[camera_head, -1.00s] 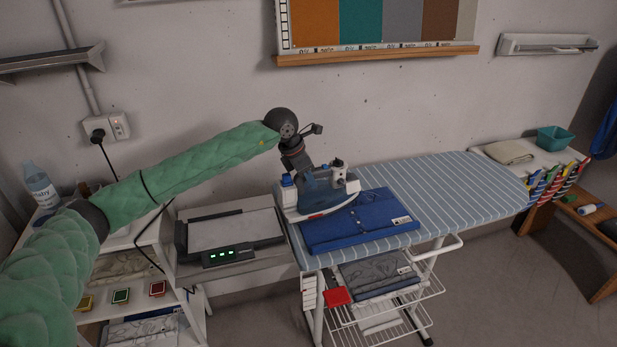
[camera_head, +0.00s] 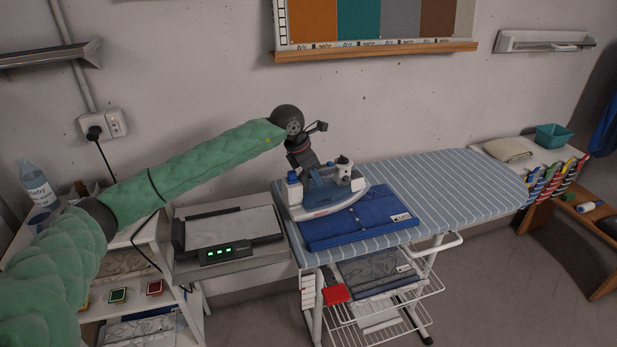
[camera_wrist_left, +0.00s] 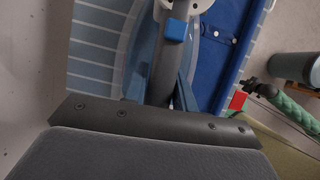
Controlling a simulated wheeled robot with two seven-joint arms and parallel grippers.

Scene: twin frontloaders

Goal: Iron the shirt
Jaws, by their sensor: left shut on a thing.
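The blue and white iron (camera_head: 322,196) sits over the back left part of the folded blue shirt (camera_head: 360,226) on the striped ironing board (camera_head: 445,185). I cannot tell whether its sole touches the cloth. My left gripper (camera_head: 309,170) is shut on the iron's handle from above and hides part of it. In the left wrist view, the gripper (camera_wrist_left: 160,88) is around the handle, with the shirt (camera_wrist_left: 213,50) beyond, its buttons showing. A green sleeve of mine with a dark end shows at the right of that view; its jaws are too small to read.
Left of the board is a tray-like station (camera_head: 230,228) with green lights. A water bottle (camera_head: 37,185) stands on the left shelf. A wire rack (camera_head: 385,300) hangs under the board. The board's right half is clear; a folded beige cloth (camera_head: 508,149) lies beyond it.

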